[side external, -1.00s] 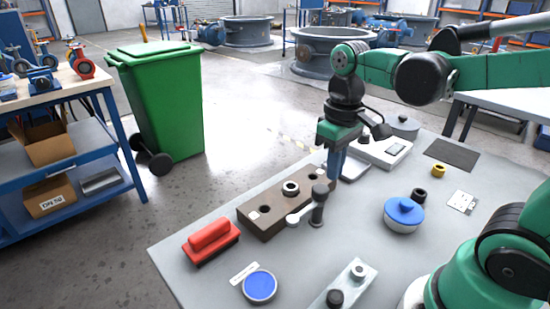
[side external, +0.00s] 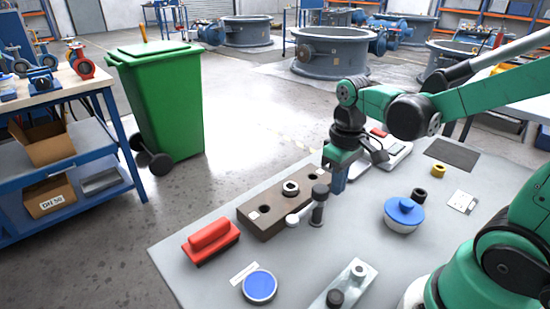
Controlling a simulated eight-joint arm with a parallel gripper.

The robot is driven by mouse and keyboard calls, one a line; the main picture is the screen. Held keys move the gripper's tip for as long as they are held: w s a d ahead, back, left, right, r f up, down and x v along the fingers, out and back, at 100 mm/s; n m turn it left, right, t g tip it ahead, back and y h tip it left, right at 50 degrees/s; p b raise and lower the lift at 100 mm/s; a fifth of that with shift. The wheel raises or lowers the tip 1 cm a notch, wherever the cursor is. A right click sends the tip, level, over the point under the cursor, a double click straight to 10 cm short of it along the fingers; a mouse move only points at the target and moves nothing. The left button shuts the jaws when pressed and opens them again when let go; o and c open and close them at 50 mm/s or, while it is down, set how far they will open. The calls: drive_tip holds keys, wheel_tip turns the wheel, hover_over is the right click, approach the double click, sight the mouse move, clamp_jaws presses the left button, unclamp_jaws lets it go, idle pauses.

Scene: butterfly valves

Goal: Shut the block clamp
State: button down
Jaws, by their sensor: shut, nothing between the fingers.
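The block clamp appears to be the long brown block (side external: 272,222) with holes along its top, lying on the grey table. A metal ring (side external: 291,188) sits on its top near the middle. My gripper (side external: 337,187) points down, shut and empty, just right of and behind the knob. Its fingertips partly overlap the knob area, so contact cannot be told.
A red-handled block (side external: 211,241) lies left of the clamp. A blue-topped round tin (side external: 260,286) and a metal plate with a dark knob (side external: 345,285) are in front. A blue-lidded pot (side external: 404,214) stands to the right. A scale (side external: 394,156) is behind my gripper.

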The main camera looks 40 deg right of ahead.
drive_tip(key=shift+f, duration=0.5)
drive_tip(key=shift+w+a, duration=0.1)
drive_tip(key=shift+w, duration=0.15)
idle(0.4)
drive_tip(key=shift+s+a, duration=0.1)
drive_tip(key=shift+a, duration=1)
idle(0.4)
